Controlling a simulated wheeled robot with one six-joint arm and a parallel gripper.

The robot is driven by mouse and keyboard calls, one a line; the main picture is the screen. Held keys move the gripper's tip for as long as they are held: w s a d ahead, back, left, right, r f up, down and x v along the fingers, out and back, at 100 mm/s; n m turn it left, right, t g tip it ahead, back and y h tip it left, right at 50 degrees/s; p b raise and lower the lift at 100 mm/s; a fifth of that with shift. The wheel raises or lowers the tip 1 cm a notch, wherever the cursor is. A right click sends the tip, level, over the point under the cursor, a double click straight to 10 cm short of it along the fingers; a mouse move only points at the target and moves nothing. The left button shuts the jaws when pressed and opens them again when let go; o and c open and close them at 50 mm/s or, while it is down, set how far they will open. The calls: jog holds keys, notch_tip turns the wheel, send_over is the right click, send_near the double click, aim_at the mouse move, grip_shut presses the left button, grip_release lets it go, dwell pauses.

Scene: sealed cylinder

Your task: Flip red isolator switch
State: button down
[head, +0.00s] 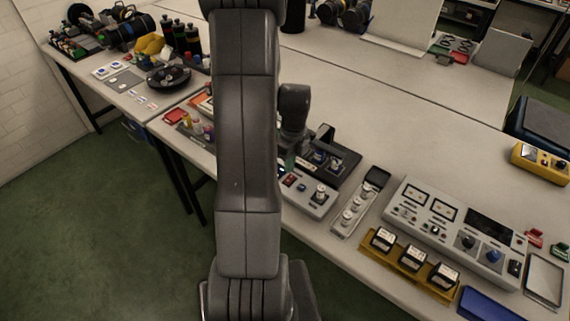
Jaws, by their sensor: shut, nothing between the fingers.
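My gripper (290,150) is partly hidden behind my own dark arm, at the lower end of the wrist part that shows to the arm's right. It is shut and empty, over the area of a small grey control box (316,203). A small red part (290,181) shows on that box near the arm's edge. It is too small to tell whether this is the isolator switch or how it is set. Whether my fingertips touch anything cannot be seen.
Behind the grey box stands a black device (328,158). To the right are a strip with round knobs (355,210), a large grey meter panel (455,232) and a yellow rack of meters (408,266). A black dish (169,77) lies at left. Bare table (400,110) is free behind.

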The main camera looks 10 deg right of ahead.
notch_tip(320, 180, up, 9)
jog(key=a+b, duration=0.1)
jog(key=shift+s+r, duration=0.2)
jog(key=shift+s, duration=0.25)
jog(key=shift+f, duration=0.15)
